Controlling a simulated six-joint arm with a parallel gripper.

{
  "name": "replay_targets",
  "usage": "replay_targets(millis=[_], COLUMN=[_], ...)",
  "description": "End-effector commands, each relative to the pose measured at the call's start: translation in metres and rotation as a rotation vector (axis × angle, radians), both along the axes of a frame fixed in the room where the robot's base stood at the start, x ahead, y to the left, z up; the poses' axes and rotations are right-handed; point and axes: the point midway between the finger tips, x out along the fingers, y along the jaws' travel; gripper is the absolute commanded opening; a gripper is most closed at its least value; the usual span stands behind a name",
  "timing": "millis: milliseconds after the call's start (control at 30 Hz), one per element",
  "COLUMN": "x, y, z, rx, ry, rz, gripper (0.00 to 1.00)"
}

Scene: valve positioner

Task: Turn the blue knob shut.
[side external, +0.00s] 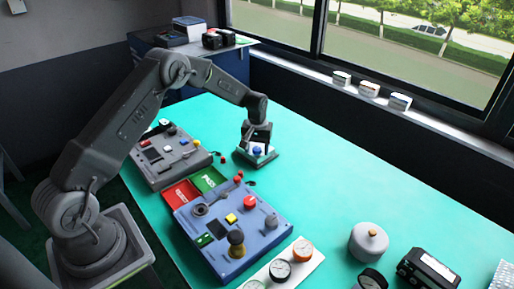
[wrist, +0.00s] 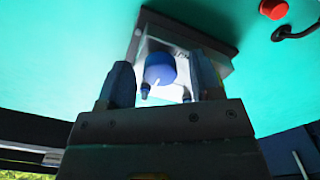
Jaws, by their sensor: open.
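The blue knob (side external: 257,150) sits on a small box with a light top face and dark sides (side external: 244,158), on the green table. My gripper (side external: 258,138) is right over the box, pointing down. In the wrist view my gripper (wrist: 162,86) is open, with one dark finger on each side of the knob. I cannot tell whether either finger touches it. Part of the box (wrist: 219,62) is hidden behind the fingers.
A blue panel (side external: 262,246) with knobs and buttons stands in front, and a grey panel (side external: 160,180) stands left. Red and green trays (side external: 208,180) lie between. A red button (wrist: 273,8) with a cable is near the box. The table right of the box is clear.

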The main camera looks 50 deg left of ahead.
Motion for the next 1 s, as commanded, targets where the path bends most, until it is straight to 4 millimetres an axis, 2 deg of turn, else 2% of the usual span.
replay_targets(millis=[133,633,1000], x=[0.0000,0.0000,-0.0001], y=[0.0000,0.0000,0.0001], z=[0.0002,0.0005,0.0007], rx=[0.000,0.000,-0.001], ry=[0.000,0.000,0.001], rz=[0.000,0.000,-0.063], gripper=[0.58,0.10,0.10])
